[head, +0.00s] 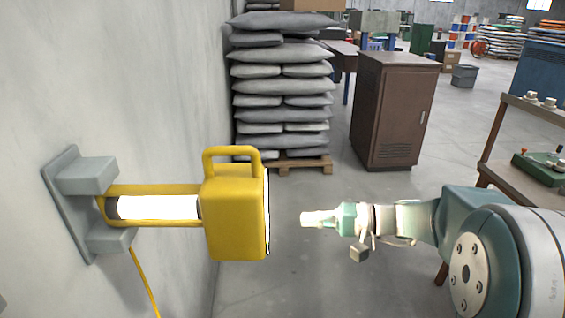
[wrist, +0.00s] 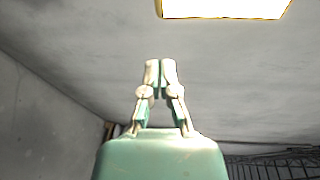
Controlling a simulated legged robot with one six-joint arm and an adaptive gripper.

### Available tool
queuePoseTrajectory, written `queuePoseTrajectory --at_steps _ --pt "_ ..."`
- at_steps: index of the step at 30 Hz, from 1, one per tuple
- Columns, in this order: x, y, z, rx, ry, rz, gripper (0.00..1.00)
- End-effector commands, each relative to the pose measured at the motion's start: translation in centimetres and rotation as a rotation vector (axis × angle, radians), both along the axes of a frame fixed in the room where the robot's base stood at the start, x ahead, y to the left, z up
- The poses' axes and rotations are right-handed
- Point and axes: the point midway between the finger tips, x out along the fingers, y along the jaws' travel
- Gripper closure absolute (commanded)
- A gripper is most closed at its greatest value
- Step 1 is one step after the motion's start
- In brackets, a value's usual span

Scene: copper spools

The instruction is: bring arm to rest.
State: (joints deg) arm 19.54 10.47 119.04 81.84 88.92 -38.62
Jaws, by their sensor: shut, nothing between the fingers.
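My gripper (head: 318,218) is at the end of my arm in the head view, stretched to the left toward a yellow work lamp. It is shut and empty. A gap of floor shows between its tips and the lamp in the picture. In the wrist view my gripper (wrist: 160,66) points away from the camera with its fingertips close together. Nothing is held between them.
The yellow lamp (head: 236,215) sits in a grey wall bracket (head: 72,200) at left. Behind are stacked sacks (head: 283,85) on a pallet (head: 300,164) and a brown cabinet (head: 393,110). A table (head: 520,165) stands at right. The floor between is open.

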Motion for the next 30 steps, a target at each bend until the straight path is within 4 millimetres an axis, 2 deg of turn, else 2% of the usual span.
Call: queuePoseTrajectory --at_steps 3,6,11,15,21,25,30 --pt "-4.1 2.3 -0.3 -0.192 0.05 0.076 1.0" --pt "-7.4 3.2 -1.3 -0.367 0.086 0.113 1.0" --pt "-12.0 3.0 -2.7 -0.651 0.1 0.132 1.0" --pt "-15.3 1.5 -3.7 -0.894 0.067 0.105 1.0" --pt "-18.5 -1.6 -4.1 -1.21 -0.05 0.01 1.0" --pt "-19.5 -3.5 -3.6 -1.36 -0.147 -0.066 1.0" --pt "-20.0 -4.7 -3.2 -1.449 -0.22 -0.122 1.0"
